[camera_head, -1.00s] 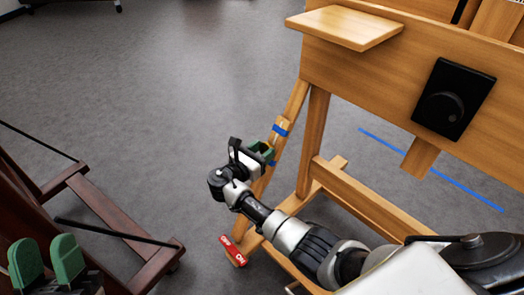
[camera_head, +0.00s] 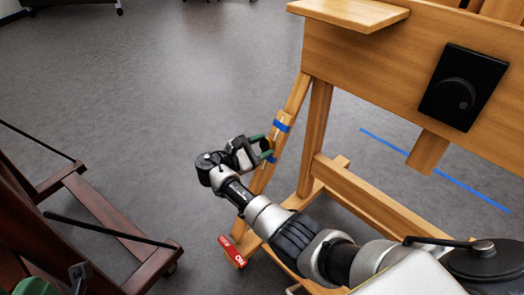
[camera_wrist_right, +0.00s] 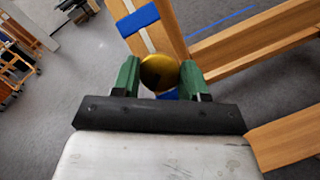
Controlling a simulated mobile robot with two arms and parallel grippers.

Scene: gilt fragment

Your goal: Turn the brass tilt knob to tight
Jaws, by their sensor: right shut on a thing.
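The brass tilt knob (camera_wrist_right: 159,72) is a round golden knob on the slanted wooden leg of the easel. In the head view only a small part of the knob (camera_head: 267,144) shows between the fingers. My right gripper (camera_head: 262,147) is at the leg with its green fingers shut on the knob, one on each side in the right wrist view (camera_wrist_right: 160,76). No marking for tight is readable.
Blue tape bands (camera_head: 283,125) wrap the leg by the knob. A red ON/OFF tag (camera_head: 232,251) is low on the easel. A black dial box (camera_head: 463,88) is on the wooden panel. A dark red wooden frame (camera_head: 110,215) stands left, with open grey floor between.

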